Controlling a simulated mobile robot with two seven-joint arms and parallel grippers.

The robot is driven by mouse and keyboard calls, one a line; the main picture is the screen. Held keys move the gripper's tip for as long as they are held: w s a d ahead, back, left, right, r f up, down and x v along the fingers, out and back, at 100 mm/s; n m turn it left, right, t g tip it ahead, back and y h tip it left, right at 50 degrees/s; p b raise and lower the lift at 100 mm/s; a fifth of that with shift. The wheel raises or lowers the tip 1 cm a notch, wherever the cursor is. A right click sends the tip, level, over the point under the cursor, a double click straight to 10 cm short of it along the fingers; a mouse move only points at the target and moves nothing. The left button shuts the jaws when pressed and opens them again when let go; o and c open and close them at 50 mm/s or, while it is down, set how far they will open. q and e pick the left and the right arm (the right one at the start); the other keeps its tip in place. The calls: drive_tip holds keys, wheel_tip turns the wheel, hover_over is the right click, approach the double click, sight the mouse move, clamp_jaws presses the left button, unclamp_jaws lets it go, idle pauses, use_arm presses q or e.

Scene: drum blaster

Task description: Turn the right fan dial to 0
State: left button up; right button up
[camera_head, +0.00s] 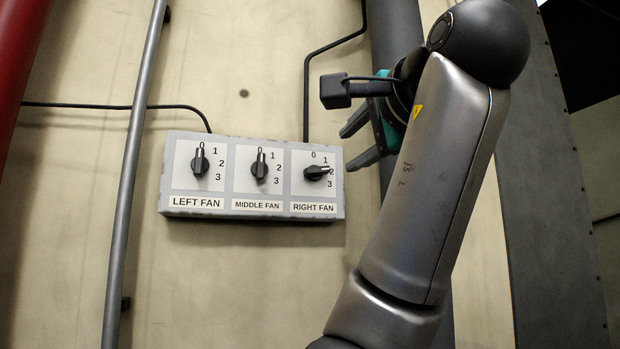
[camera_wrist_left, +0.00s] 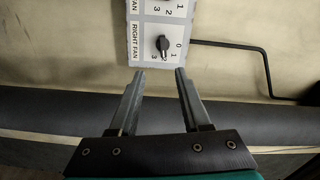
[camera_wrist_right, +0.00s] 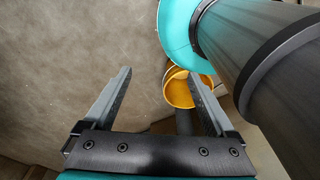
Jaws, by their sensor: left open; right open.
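The right fan dial (camera_head: 316,173) is a black knob on the right panel of a grey control box (camera_head: 180,211) on the wall. Its pointer is turned to the right, near the 2; the 0 is at the top. The dial also shows in the left wrist view (camera_wrist_left: 164,46), sideways, just beyond the fingertips and roughly between them. My left gripper (camera_head: 352,146) is open and empty, up and right of the dial, not touching it. The left wrist view shows its parted fingers (camera_wrist_left: 160,74). My right gripper (camera_wrist_right: 160,75) is open and empty, away from the box.
The left fan dial (camera_head: 200,163) and middle fan dial (camera_head: 260,167) both point up. A grey pipe (camera_head: 135,160) runs left of the box. A black cable (camera_head: 306,85) rises above it. A dark thick pipe (camera_wrist_left: 40,104) lies to the right. A yellow curved object (camera_wrist_right: 178,92) shows beyond my right gripper.

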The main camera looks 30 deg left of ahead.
use_arm(q)
drive_tip(key=p, duration=0.8)
approach(318, 170)
drive_tip(key=x, duration=0.3)
drive_tip(key=p+x, duration=0.2)
drive_tip(key=x, duration=0.3)
drive_tip(key=shift+w+a, duration=0.2)
use_arm(e)
wheel_tip(318, 170, up, 10)
drive_tip(key=s+d, duration=0.1)
drive_tip(key=d, duration=0.1)
drive_tip(key=shift+s+d+r, duration=0.2)
drive_tip(key=shift+s+r, duration=0.05)
drive_tip(key=shift+s, duration=0.15)
use_arm(q)
clamp_jaws()
